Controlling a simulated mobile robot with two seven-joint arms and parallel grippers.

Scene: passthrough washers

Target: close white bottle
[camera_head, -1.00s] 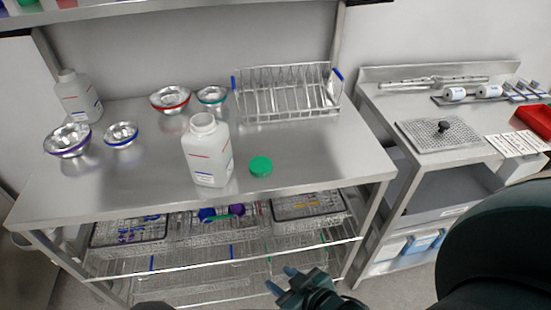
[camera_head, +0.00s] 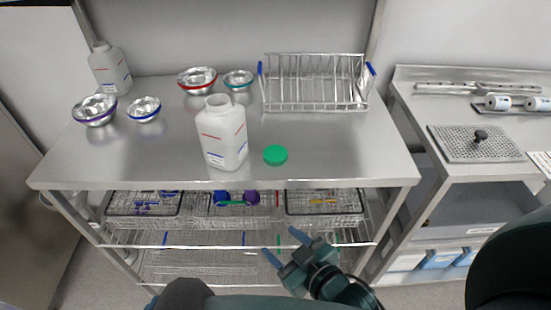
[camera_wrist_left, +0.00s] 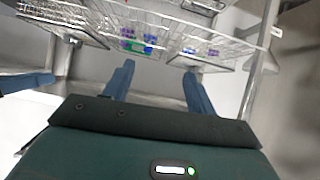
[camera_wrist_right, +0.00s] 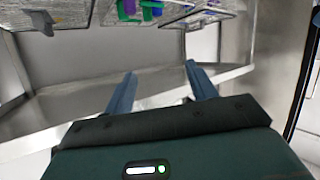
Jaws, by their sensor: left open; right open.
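A white bottle (camera_head: 222,135) without a cap stands upright near the front middle of the steel table (camera_head: 330,150). A green cap (camera_head: 275,155) lies on the table just right of it, apart from it. A second white bottle (camera_head: 110,70) stands at the back left; its mouth is pale and shows no green cap. My right gripper (camera_head: 279,243) is open and empty, below and in front of the table edge; its fingers also show in the right wrist view (camera_wrist_right: 160,88). My left gripper (camera_wrist_left: 157,82) is open and empty in the left wrist view, facing the under-table baskets.
Metal bowls (camera_head: 95,109) stand at the left and back of the table. A wire rack (camera_head: 315,85) stands at the back right. Wire baskets (camera_head: 145,203) fill the shelf below the tabletop. A second steel table (camera_head: 440,110) stands at the right.

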